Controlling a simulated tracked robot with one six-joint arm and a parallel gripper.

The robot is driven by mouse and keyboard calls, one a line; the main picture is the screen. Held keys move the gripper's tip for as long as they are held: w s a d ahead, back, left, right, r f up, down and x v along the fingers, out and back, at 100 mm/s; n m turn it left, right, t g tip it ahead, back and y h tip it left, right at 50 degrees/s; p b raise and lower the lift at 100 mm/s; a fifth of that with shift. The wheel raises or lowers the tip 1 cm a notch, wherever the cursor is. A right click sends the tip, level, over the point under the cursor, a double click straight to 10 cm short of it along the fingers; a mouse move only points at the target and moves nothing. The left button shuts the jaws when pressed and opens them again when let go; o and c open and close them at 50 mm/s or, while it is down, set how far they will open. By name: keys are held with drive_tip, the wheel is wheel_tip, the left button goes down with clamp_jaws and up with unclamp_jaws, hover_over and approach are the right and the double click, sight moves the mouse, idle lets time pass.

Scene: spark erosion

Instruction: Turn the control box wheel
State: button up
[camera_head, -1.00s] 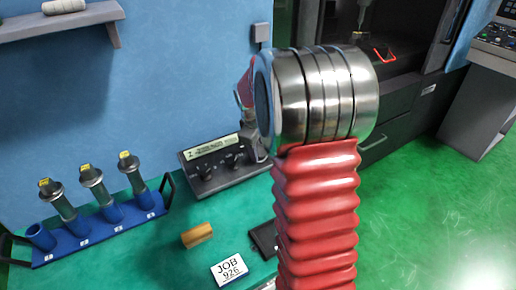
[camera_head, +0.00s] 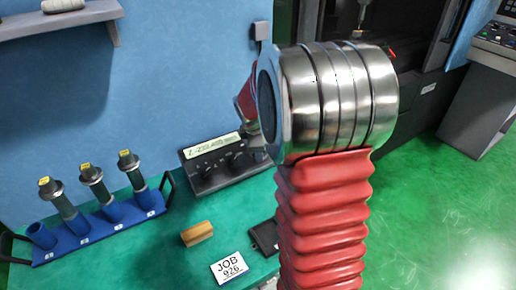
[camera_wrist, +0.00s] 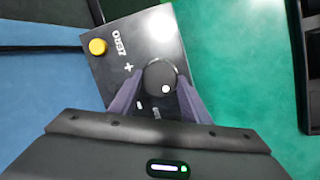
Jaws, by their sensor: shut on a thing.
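The control box (camera_head: 228,165) stands on the green bench against the blue wall. It is dark, with a lit display along its top and small black knobs. Its right end is hidden behind my arm. In the wrist view, its dark panel (camera_wrist: 145,38) has a yellow button marked ZERO (camera_wrist: 98,47), a plus mark, and a round black wheel (camera_wrist: 160,73) with a white dot at its lower right. My gripper (camera_wrist: 156,85) is shut on this wheel, with one dark finger on each side. In the head view, my red and metal arm hides most of the gripper.
A blue rack (camera_head: 105,230) with several tool holders stands at the left. A tan block (camera_head: 197,233), a JOB 926 card (camera_head: 229,267) and a dark flat object (camera_head: 265,237) lie in front of the box. A shelf (camera_head: 75,22) is above. A dark machine (camera_head: 425,80) stands right.

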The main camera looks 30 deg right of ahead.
drive_tip(key=shift+f, duration=0.15)
drive_tip(key=o, duration=1)
drive_tip(key=shift+o, duration=0.2)
drive_tip(key=shift+r, duration=0.2)
drive_tip(key=v, duration=1.3)
drive_tip(key=shift+a+r, duration=0.2)
drive_tip(key=shift+s, duration=0.1)
